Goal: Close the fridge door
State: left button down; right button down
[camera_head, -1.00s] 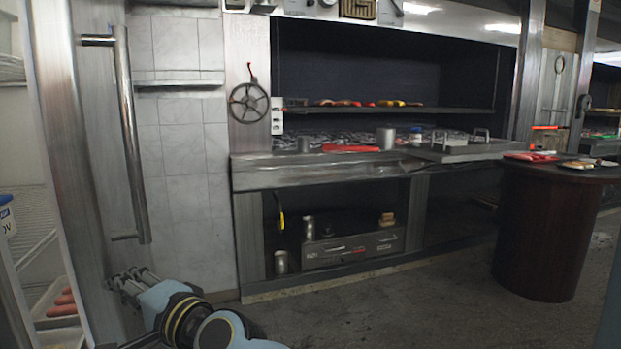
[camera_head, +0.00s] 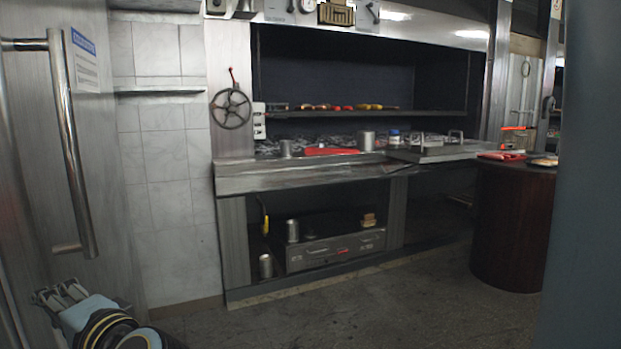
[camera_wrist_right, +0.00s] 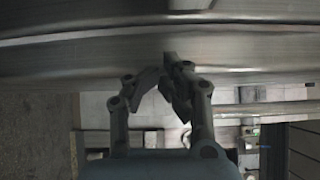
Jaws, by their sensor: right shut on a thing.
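The fridge door (camera_head: 105,170) is a tall brushed-metal panel at the left of the head view, seen at a steep angle. Its long bar handle (camera_head: 72,145) stands upright on it. My right gripper (camera_head: 62,292) is at the lower left, below the handle, against the door. In the right wrist view my right gripper (camera_wrist_right: 172,88) has its fingers drawn together at the metal edge of the door (camera_wrist_right: 90,60), shut on it; the exact contact is hard to see. The fridge's inside is out of view. My left gripper is not in view.
A grill counter (camera_head: 310,177) with a dark hood stands at the centre. A tiled wall (camera_head: 168,160) with a small shelf is between it and the door. A round dark table (camera_head: 513,225) stands at the right. The floor (camera_head: 370,310) in front is clear.

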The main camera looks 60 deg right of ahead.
jog(key=s+d, duration=0.2)
jog(key=s, duration=1)
jog(key=s+f+n+g, duration=0.2)
jog(key=f, duration=0.7)
jog(key=s+f+n+g, duration=0.1)
jog(key=s+f+g, duration=0.1)
jog(key=f, duration=0.8)
jog(key=s+d+f+n+g+h, duration=0.1)
jog(key=s+d+f+n+g, duration=0.25)
jog(key=s+f, duration=0.65)
jog(key=s+d+f+n+g+h, duration=0.15)
jog(key=s+f+g, duration=0.25)
jog(key=s+f, duration=0.65)
jog(key=s+d+f+n+g, duration=0.2)
jog(key=s+f+n, duration=0.1)
jog(key=s, duration=0.5)
jog(key=s+d+f+n+g, duration=0.2)
jog(key=s+d+f+n, duration=0.1)
jog(key=s+f, duration=0.2)
jog(key=s+d+f+n+g+h, duration=0.1)
jog(key=s+f, duration=0.3)
jog(key=s, duration=0.6)
jog(key=shift+s+d+n+g, duration=0.3)
jog(key=shift+d+n+g, duration=0.15)
jog(key=shift+d+n, duration=0.35)
jog(key=shift+a+f, duration=0.1)
